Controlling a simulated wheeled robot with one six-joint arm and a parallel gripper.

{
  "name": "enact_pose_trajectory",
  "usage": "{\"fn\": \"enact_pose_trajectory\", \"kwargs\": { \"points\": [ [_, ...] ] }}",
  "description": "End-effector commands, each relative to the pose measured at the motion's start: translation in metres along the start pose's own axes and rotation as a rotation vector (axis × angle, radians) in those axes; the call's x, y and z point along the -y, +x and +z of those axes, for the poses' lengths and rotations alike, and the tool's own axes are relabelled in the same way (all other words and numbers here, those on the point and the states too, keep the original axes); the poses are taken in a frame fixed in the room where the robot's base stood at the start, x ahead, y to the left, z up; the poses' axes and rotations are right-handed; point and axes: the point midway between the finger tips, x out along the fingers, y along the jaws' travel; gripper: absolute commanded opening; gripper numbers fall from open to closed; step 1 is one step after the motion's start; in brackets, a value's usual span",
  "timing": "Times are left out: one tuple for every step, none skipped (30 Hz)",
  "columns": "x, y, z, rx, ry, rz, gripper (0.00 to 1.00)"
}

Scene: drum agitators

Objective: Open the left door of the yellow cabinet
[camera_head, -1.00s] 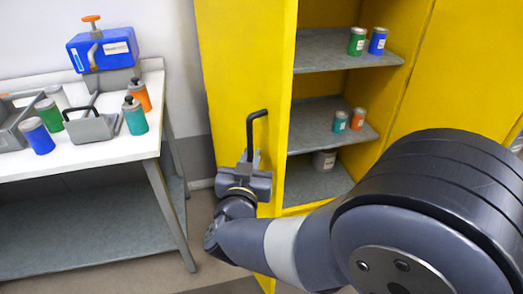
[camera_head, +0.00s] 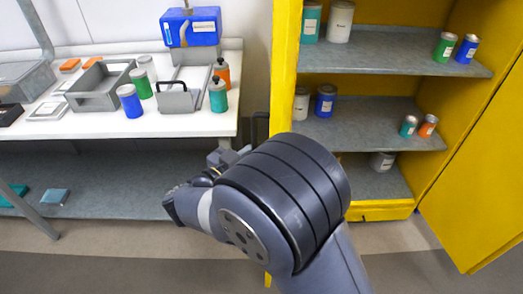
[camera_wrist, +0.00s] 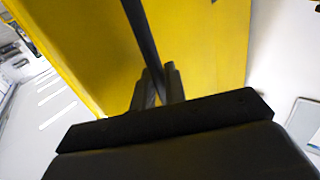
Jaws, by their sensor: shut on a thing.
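The left door (camera_head: 285,70) of the yellow cabinet stands open and shows nearly edge-on at the cabinet's left side. Its dark bar handle (camera_head: 260,125) is partly hidden behind my arm. My gripper (camera_head: 230,157) is at the handle's lower part, largely hidden by my arm in the head view. In the wrist view my gripper (camera_wrist: 157,85) is shut on the dark handle (camera_wrist: 140,30), with a finger on each side of the bar. The yellow door face (camera_wrist: 205,45) lies right behind it.
Grey cabinet shelves (camera_head: 375,45) hold several cans. The right door (camera_head: 485,165) also stands open. A white workbench (camera_head: 90,122) with bottles, trays and a blue device (camera_head: 190,27) is close left of the left door. Floor in front is clear.

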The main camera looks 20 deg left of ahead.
Motion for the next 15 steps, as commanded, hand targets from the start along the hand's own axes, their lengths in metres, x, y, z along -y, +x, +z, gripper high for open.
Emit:
{"fn": "enact_pose_trajectory", "kwargs": {
  "points": [
    [0.0018, 0.0006, -0.0029, -0.004, 0.004, -0.001, 0.0],
    [0.0021, 0.0006, -0.0029, -0.004, 0.004, -0.001, 0.0],
    [0.0024, 0.0005, -0.0029, -0.004, 0.004, -0.001, 0.0],
    [0.0025, 0.0005, -0.003, -0.004, 0.004, -0.001, 0.0],
    [0.0026, 0.0005, -0.003, -0.004, 0.004, -0.001, 0.0],
    [0.0027, 0.0005, -0.003, -0.004, 0.005, -0.001, 0.0],
    [0.0027, 0.0005, -0.0031, -0.004, 0.005, -0.001, 0.0],
    [0.0027, 0.0006, -0.0031, -0.004, 0.005, -0.001, 0.0],
    [0.0027, 0.0006, -0.0032, -0.004, 0.005, -0.001, 0.0],
    [0.0027, 0.0006, -0.0033, -0.004, 0.005, -0.001, 0.0],
    [0.0027, 0.0007, -0.0033, -0.004, 0.005, -0.001, 0.0],
    [0.0027, 0.0007, -0.0034, -0.005, 0.005, -0.001, 0.0],
    [0.0027, 0.0007, -0.0035, -0.005, 0.006, -0.001, 0.0],
    [0.0027, 0.0008, -0.0035, -0.005, 0.006, -0.001, 0.14],
    [0.0026, 0.0007, -0.0034, -0.004, 0.005, -0.001, 0.17]
  ]
}}
